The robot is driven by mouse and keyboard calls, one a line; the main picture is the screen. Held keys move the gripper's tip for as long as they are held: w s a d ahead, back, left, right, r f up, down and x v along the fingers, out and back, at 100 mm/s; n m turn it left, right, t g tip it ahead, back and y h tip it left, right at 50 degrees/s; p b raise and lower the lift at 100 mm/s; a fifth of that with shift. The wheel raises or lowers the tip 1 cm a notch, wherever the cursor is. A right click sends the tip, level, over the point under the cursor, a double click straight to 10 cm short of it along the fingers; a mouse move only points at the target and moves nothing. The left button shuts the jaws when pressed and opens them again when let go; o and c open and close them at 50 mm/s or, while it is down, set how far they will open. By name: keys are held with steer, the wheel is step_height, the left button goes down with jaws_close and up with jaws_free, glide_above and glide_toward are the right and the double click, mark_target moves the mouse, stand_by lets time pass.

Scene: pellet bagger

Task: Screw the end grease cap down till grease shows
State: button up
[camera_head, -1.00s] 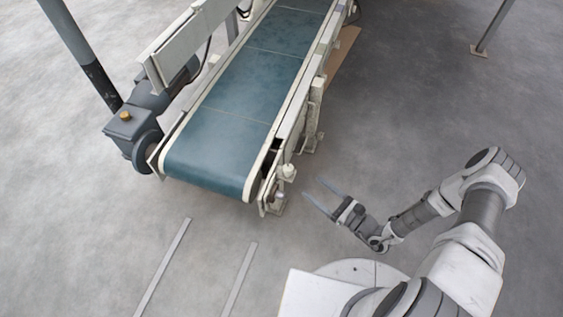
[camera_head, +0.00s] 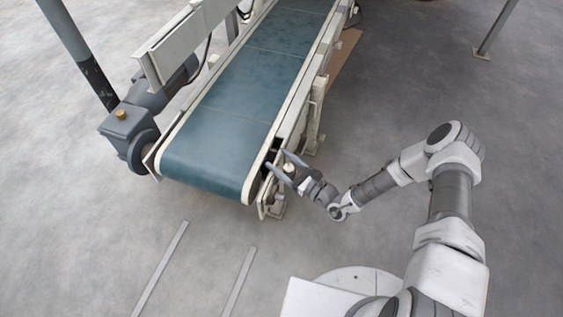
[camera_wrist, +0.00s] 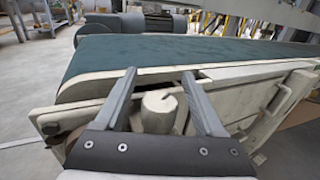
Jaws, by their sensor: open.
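The end grease cap (camera_wrist: 159,111) is a pale cream cylinder with a small dark notch in its top, on the side of the conveyor's near end. In the wrist view it stands between the two open fingers of my gripper (camera_wrist: 163,88), with a gap on each side. In the head view my gripper (camera_head: 279,160) is at the right side of the belt end, and the cap (camera_head: 289,169) shows small and pale between the fingers. No grease can be made out at the cap. Its lower part is hidden by my gripper's body in the wrist view.
The teal conveyor belt (camera_head: 225,125) and its cream side frame (camera_head: 313,85) lie beside my gripper. A grey motor and gearbox (camera_head: 128,125) sit at the left side. Two flat strips (camera_head: 160,268) lie on the floor in front.

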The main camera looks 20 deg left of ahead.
mark_target(290, 164)
jaws_close()
steer(key=shift+r+m+t+p, duration=0.1)
steer(key=shift+m+t+p, duration=0.2)
steer(key=shift+t+p, duration=0.15)
steer(key=m+t+h+p, duration=0.1)
steer(key=m+t+h, duration=0.1)
steer(key=m+h, duration=0.1)
steer(key=w+d+m+t+h+p, duration=0.1)
steer(key=m+t+h+p, duration=0.1)
steer(key=t+h, duration=0.1)
steer(key=m+t+h+p, duration=0.1)
steer(key=m+t+h, duration=0.2)
steer(key=h, duration=0.1)
steer(key=shift+w+d+f+m+h, duration=0.15)
steer(key=shift+d+f+m+h, duration=0.15)
steer(key=shift+d+f+h, duration=0.1)
steer(key=shift+w+d+r+m+t+h+b, duration=0.1)
steer(key=shift+d+m+t+h+b, duration=0.15)
steer(key=shift+m+h+b, duration=0.7)
steer(key=shift+d+r+m+t+h+b, duration=0.15)
steer(key=shift+m+h, duration=0.5)
steer(key=shift+h, duration=0.8)
steer(key=shift+d, duration=0.1)
